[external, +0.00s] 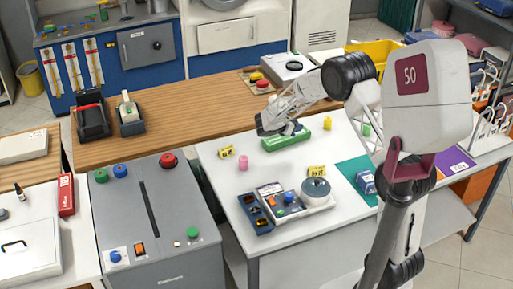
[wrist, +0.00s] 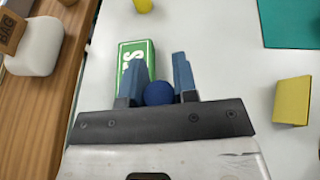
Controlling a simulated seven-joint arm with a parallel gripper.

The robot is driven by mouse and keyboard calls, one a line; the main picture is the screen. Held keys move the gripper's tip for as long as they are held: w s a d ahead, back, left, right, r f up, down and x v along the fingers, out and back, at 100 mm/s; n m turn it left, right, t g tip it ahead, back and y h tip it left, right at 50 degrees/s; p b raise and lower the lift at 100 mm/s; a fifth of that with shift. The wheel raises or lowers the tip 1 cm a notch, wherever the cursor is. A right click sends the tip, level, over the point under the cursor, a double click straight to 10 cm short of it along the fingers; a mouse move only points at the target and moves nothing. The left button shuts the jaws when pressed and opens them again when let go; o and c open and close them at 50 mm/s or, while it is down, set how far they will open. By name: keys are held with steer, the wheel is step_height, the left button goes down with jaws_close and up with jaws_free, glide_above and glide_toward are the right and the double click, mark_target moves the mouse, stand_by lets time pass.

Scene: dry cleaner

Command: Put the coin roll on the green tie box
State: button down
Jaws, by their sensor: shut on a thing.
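The green tie box (external: 287,138) lies on the white counter in the external view. It also shows in the wrist view (wrist: 130,52), with white lettering, just beyond and left of my fingers. My gripper (wrist: 159,80) is shut on a blue, round-ended thing that appears to be the coin roll (wrist: 159,93); only its rounded end shows between the fingers. In the external view my gripper (external: 293,128) is over or close beside the tie box. I cannot tell whether the roll touches the box.
A pink cylinder (external: 243,163), yellow tags (external: 226,152) and a tray with a grey round pot (external: 316,188) stand nearer the front. A yellow cylinder (external: 327,123) stands behind right. A teal mat (external: 350,170) lies right.

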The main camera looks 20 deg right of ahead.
steer(key=w, duration=0.6)
steer(key=shift+w+d+f, duration=0.15)
steer(key=shift+w+f, duration=0.1)
steer(key=shift+f, duration=0.05)
steer(key=shift+f, duration=1.75)
steer(key=shift+f, duration=0.1)
steer(key=c, duration=0.9)
jaws_free()
steer(key=v, duration=1.2)
